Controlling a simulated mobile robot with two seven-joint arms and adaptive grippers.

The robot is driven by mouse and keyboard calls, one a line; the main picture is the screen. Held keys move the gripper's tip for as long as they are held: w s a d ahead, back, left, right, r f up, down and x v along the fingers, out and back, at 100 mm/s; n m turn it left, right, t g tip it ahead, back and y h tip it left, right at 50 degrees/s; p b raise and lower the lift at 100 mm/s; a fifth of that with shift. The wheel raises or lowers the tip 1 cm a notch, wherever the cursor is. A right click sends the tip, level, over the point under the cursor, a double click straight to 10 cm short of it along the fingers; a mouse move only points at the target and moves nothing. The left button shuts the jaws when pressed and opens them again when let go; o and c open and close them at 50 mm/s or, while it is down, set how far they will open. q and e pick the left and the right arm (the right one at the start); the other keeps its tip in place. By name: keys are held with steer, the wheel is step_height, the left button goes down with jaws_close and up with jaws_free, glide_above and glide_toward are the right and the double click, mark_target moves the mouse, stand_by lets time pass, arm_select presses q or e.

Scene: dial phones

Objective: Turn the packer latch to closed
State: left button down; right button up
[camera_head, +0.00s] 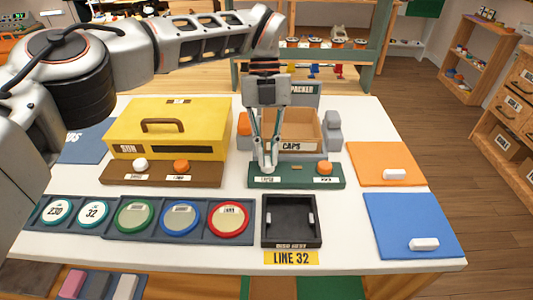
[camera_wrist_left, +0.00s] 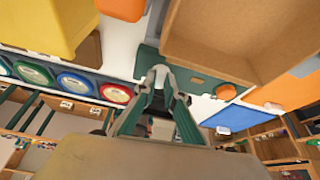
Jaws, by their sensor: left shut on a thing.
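The packer (camera_head: 303,90) stands at the back of the white table, with an open brown box marked CAPS (camera_head: 291,147). In front of it is a green control panel (camera_head: 298,181) with an orange knob (camera_head: 325,168) at its right end. My left gripper (camera_head: 267,168) reaches down to the panel's left end, above a small label, and is shut on the packer latch there. In the left wrist view the fingertips (camera_wrist_left: 158,76) meet at the green panel (camera_wrist_left: 200,80). My right gripper is not in view.
A yellow machine (camera_head: 170,115) with white and orange knobs on its brown panel (camera_head: 163,176) stands left. Round dials (camera_head: 134,216) line the front left. A black tray (camera_head: 291,233) sits in front. Orange (camera_head: 366,153) and blue (camera_head: 400,215) mats lie right.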

arm_select(q)
steer(key=shift+f+m+b, duration=0.1)
steer(key=shift+m+b, duration=0.25)
steer(key=shift+m, duration=0.25)
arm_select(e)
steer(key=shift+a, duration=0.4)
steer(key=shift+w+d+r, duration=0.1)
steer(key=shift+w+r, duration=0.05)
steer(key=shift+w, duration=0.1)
arm_select(q)
steer(key=c, duration=2.1)
jaws_free()
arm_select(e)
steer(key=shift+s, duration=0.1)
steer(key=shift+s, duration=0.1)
